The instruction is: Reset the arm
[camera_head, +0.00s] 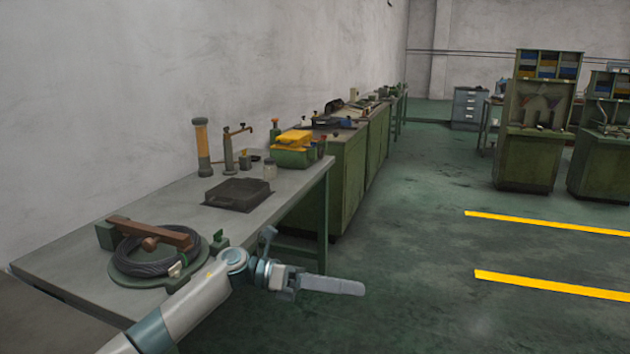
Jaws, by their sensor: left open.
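My left arm comes in from the bottom left and reaches across the front right corner of the workbench (185,213). My left gripper (345,286) is past the bench's edge, over the green floor. It is seen from the side, with its pale fingers pointing right, and nothing shows held in it. My right gripper is not in view.
Green floor (420,235) to the right is clear.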

